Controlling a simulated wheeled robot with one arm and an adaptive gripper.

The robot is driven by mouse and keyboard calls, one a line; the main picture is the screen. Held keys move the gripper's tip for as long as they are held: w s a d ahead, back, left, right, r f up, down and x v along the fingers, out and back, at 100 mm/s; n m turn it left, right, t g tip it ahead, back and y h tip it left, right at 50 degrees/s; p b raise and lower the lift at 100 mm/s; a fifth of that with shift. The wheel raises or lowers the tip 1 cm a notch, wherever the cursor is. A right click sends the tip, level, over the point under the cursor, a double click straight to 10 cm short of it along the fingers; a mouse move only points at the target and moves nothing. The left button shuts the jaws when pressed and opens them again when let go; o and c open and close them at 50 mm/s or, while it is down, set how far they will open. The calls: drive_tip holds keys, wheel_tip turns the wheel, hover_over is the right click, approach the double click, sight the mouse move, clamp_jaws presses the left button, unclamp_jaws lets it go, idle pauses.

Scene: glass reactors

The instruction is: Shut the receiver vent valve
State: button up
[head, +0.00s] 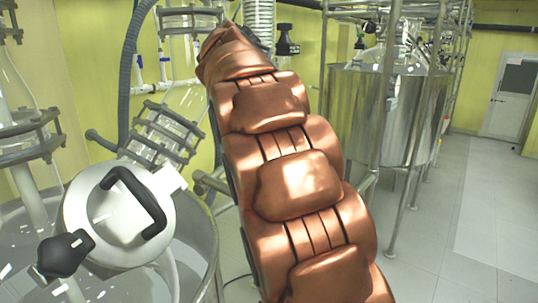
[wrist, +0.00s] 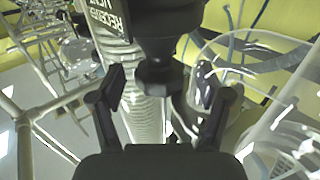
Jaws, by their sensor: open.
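In the wrist view, a dark label plate (wrist: 106,22) reading "RECEIVER VENT" hangs beside a black valve part (wrist: 158,28) at the top centre. Its narrower black lower end (wrist: 156,82) points down into the space between my fingers. My gripper (wrist: 171,88) is open, one finger on each side of it, with visible gaps on both sides. In the head view my copper-coloured arm hides the gripper. A black knob-like fitting (head: 286,40) shows just right of the arm's upper end; I cannot tell whether it is the same valve.
A ribbed hose (wrist: 148,122) runs behind the valve. In the head view, a reactor lid with a black handle (head: 131,200) and a black knob (head: 65,254) stands at the left. A steel vessel (head: 345,115) stands behind the arm. The floor at the right (head: 470,240) is clear.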

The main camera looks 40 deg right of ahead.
drive_tip(key=shift+r+p, duration=0.15)
drive_tip(key=shift+p, duration=0.2)
drive_tip(key=shift+d+n+t+y+p, duration=0.1)
drive_tip(key=shift+n+t+y+p, duration=0.35)
drive_tip(key=shift+p, duration=0.3)
drive_tip(key=n+t+y+p, duration=0.1)
drive_tip(key=y+p, duration=0.1)
drive_tip(key=p, duration=0.2)
drive_tip(key=shift+s+d+n, duration=0.1)
drive_tip(key=shift+n, duration=0.15)
drive_tip(key=shift+n+t+y+p, duration=0.3)
drive_tip(key=shift+y+p, duration=0.25)
drive_tip(key=shift+p, duration=0.15)
drive_tip(key=shift+d, duration=0.1)
drive_tip(key=shift+d+f+n+t+y+p, duration=0.1)
drive_tip(key=shift+n+t+y+p, duration=0.15)
drive_tip(key=shift+n+y+p, duration=0.5)
drive_tip(key=shift+d+f+n+t+y+p, duration=0.15)
drive_tip(key=shift+n+y+p, duration=0.25)
drive_tip(key=shift+y, duration=0.65)
drive_tip(key=shift+n+t+y, duration=0.25)
drive_tip(key=shift+n+y, duration=0.6)
drive_tip(key=shift+y, duration=0.35)
drive_tip(key=shift+d+n+y, duration=0.15)
drive_tip(key=shift+n+y, duration=0.65)
drive_tip(key=shift+y, duration=0.5)
drive_tip(key=shift+f+n+y+b, duration=0.1)
drive_tip(key=shift+n+y+b, duration=0.8)
drive_tip(key=shift+y, duration=0.5)
